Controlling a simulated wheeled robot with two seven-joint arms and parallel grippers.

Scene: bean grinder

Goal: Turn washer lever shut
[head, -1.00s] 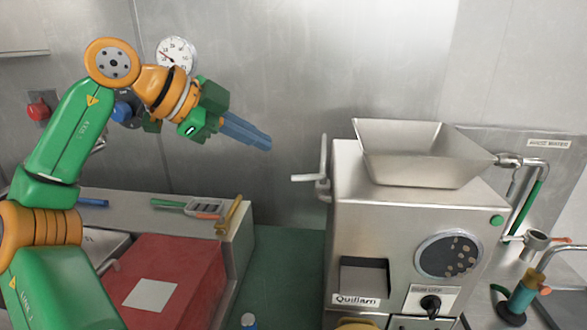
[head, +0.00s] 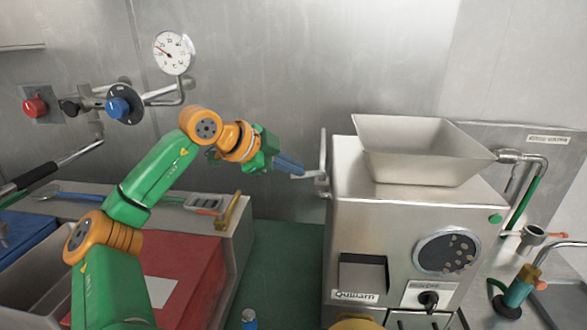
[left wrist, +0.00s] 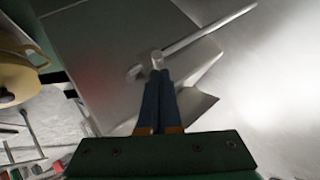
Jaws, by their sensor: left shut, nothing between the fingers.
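A bare metal lever (head: 323,150) with a long upright bar and a short sideways peg sits on the left side of the steel grinder (head: 352,235). In the left wrist view the lever bar (left wrist: 210,30) runs up to the right. My left gripper (head: 300,171) is shut and empty, its blue fingertips right at the lever's peg end. The wrist view shows the closed fingertips (left wrist: 158,80) just below the lever's round end; I cannot tell whether they touch. A small orange-handled lever (head: 568,236) is on a fitting at the right. My right gripper is not in view.
A steel hopper (head: 415,150) tops the grinder. A red box (head: 180,265) and a ledge with tools (head: 205,203) lie left. Pipes with a blue knob (head: 118,107) and a gauge (head: 172,52) are on the wall. The green surface (head: 275,265) left of the grinder is mostly clear.

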